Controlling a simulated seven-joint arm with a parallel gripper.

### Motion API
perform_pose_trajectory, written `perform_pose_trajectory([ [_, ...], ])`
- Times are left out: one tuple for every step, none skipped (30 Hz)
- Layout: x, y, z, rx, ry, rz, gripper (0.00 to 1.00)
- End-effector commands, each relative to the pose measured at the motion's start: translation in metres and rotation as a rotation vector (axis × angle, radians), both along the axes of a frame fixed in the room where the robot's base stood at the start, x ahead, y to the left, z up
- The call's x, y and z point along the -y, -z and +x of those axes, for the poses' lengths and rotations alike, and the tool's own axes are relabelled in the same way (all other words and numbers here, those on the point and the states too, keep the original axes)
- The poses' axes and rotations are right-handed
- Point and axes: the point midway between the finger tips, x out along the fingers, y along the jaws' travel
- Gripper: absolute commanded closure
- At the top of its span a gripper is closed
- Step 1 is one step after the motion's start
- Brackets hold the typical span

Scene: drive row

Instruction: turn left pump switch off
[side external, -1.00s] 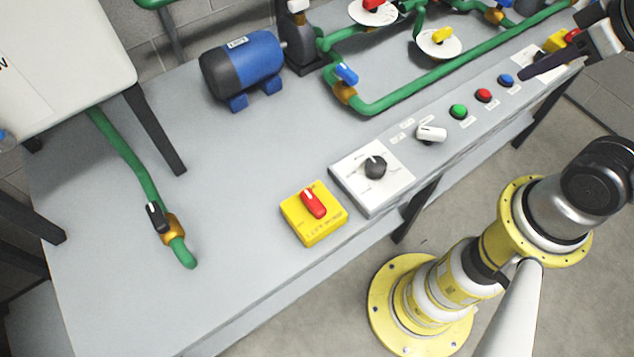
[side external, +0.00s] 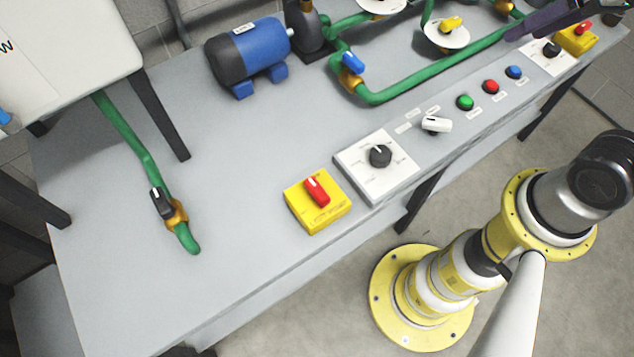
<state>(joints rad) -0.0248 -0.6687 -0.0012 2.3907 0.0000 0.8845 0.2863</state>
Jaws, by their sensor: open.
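The left pump switch (side external: 332,212) is a yellow box with a red rotary handle (side external: 317,190), at the front edge of the bench, left of the control strip. Its handle is turned slightly off the box's sides, with a white mark at its upper-left end; the lettering is too small to read for certain. My gripper (side external: 520,30) is at the upper right, over the far end of the bench, well away from this switch. Its dark fingers are partly cut off by the top edge. It is open and holds nothing that I can see.
A white panel with a black knob (side external: 381,156) stands right beside the switch. Further right are a white selector (side external: 437,125), green, red and blue buttons, and a second yellow switch (side external: 577,40). A blue motor (side external: 252,52) and green pipes stand behind.

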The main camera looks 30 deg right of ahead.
Motion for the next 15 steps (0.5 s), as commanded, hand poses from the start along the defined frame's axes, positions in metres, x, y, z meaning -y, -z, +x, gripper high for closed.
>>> perform_pose_trajectory([
  [-0.005, -0.003, 0.012, -0.014, 0.010, 0.020, 0.38],
  [-0.009, -0.005, 0.018, -0.020, 0.018, 0.032, 0.38],
  [-0.014, -0.007, 0.027, -0.031, 0.026, 0.047, 0.38],
  [-0.018, -0.008, 0.034, -0.041, 0.032, 0.057, 0.38],
  [-0.023, -0.009, 0.042, -0.050, 0.036, 0.067, 0.38],
  [-0.030, -0.009, 0.052, -0.067, 0.040, 0.080, 0.38],
  [-0.036, -0.008, 0.059, -0.080, 0.040, 0.089, 0.38],
  [-0.043, -0.007, 0.068, -0.094, 0.041, 0.096, 0.38],
  [-0.054, -0.004, 0.079, -0.117, 0.040, 0.105, 0.38],
  [-0.063, -0.001, 0.086, -0.134, 0.039, 0.111, 0.38],
  [-0.072, 0.002, 0.094, -0.150, 0.037, 0.116, 0.38],
  [-0.085, 0.007, 0.104, -0.175, 0.032, 0.120, 0.38],
  [-0.095, 0.011, 0.111, -0.192, 0.028, 0.121, 0.38],
  [-0.106, 0.017, 0.117, -0.210, 0.022, 0.121, 0.38],
  [-0.120, 0.024, 0.124, -0.235, 0.013, 0.120, 0.38],
])
